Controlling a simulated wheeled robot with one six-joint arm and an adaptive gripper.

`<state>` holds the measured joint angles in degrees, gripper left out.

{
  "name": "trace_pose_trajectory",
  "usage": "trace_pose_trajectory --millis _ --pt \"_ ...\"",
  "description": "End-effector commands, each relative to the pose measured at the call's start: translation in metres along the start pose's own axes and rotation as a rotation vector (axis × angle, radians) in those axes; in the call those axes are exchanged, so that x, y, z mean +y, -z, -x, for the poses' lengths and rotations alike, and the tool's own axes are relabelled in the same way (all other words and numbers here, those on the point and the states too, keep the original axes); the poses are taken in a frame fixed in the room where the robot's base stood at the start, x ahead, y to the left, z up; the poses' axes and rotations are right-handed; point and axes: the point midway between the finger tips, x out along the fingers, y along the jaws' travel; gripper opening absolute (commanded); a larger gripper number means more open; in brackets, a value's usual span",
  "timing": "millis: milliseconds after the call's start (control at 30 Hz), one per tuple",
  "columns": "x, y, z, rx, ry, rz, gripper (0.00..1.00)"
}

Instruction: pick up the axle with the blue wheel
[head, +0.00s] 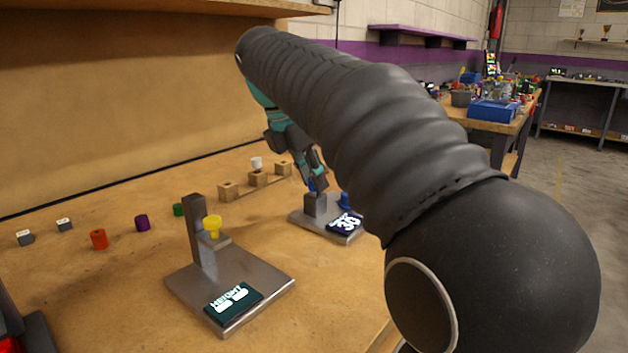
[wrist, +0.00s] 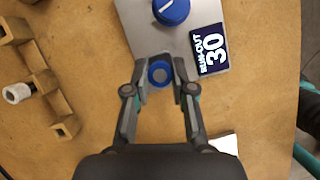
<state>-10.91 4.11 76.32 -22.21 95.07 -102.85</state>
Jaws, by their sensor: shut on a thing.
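My gripper (wrist: 160,75) is shut on the axle with the blue wheel (wrist: 160,72). In the wrist view the wheel shows as a blue ring with a grey centre between the fingertips, at the near edge of the run-out gauge's grey metal base (wrist: 140,22). In the head view my gripper (head: 315,182) points down over the grey block of this gauge, and a bit of blue (head: 311,186) shows at the fingers. My arm and fingers partly hide it. I cannot tell whether the axle touches the block.
A wooden stepped rack (head: 228,191) holds a white wheel (head: 256,163). The height gauge (head: 250,277) carries a yellow piece (head: 212,226). Red (head: 99,239), purple (head: 141,222) and green (head: 179,209) pieces stand left.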

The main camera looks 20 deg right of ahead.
Motion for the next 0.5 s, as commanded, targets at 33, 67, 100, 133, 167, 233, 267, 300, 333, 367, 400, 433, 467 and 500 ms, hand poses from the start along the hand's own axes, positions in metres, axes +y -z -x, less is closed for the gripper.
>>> trace_pose_trajectory --millis 33,67,100,133,167,233,267,300,333,367,400,433,467,500 --pt "0.000 -0.001 0.003 0.000 -0.001 0.000 0.00" --pt "0.000 -0.002 0.004 0.000 -0.001 0.000 0.00" --pt "0.000 -0.003 0.007 0.000 -0.001 0.000 0.00" --pt "0.000 -0.004 0.009 0.000 -0.001 0.000 0.00" --pt "0.000 -0.005 0.012 0.000 0.000 0.000 0.00" --pt "0.001 -0.008 0.020 -0.001 -0.002 -0.001 0.00" --pt "0.001 -0.010 0.024 -0.001 -0.002 -0.001 0.00" --pt "0.001 -0.012 0.030 -0.001 -0.001 -0.001 0.00" --pt "0.001 -0.014 0.034 -0.001 -0.002 -0.001 0.00" --pt "0.001 -0.017 0.039 -0.001 -0.002 -0.001 0.00" --pt "-0.004 -0.022 0.041 -0.001 -0.001 -0.004 0.00" --pt "-0.009 -0.026 0.042 -0.001 0.000 -0.005 0.00" --pt "-0.014 -0.030 0.043 -0.001 -0.001 -0.006 0.00" --pt "-0.020 -0.037 0.046 -0.001 -0.001 -0.006 0.00"
